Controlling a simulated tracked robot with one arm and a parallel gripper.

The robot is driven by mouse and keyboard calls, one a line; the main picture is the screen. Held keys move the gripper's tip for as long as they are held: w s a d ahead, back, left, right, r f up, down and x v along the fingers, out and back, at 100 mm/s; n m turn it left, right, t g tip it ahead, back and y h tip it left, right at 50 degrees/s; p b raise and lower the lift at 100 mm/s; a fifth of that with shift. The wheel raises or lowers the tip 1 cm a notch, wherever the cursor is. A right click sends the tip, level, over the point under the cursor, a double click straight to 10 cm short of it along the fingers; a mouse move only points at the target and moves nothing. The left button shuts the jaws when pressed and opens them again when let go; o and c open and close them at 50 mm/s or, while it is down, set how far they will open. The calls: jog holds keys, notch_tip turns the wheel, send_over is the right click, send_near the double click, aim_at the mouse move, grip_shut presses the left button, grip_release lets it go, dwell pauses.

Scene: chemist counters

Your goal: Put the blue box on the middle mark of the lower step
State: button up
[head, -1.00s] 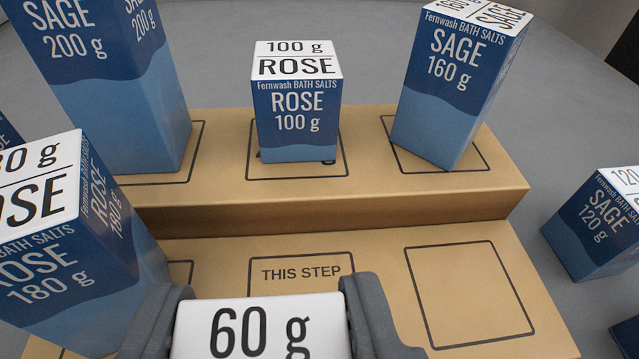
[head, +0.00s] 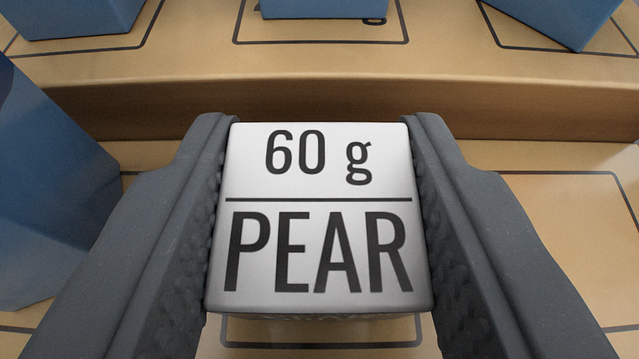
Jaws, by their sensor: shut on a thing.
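The held box (head: 318,240) has a white top reading "60 g PEAR"; its sides are almost wholly hidden from above. My gripper (head: 322,135) is shut on it, one finger on its left and one on its right. The box is over the middle of the tan lower step (head: 530,156). The near edge of the middle mark (head: 320,345), a dark outline, shows just below the box; the rest of that mark is hidden. I cannot tell whether the box touches the step.
A blue box (head: 45,190) stands close to my left finger, on the left of the lower step. The right mark (head: 560,174) looks empty where visible. The upper step (head: 440,65) bears a left box (head: 75,15), a middle box (head: 325,8) and a right box (head: 570,18).

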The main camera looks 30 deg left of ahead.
jog(key=shift+f, duration=0.1)
jog(key=o, duration=1)
jog(key=p+v, duration=0.2)
jog(key=v, duration=1)
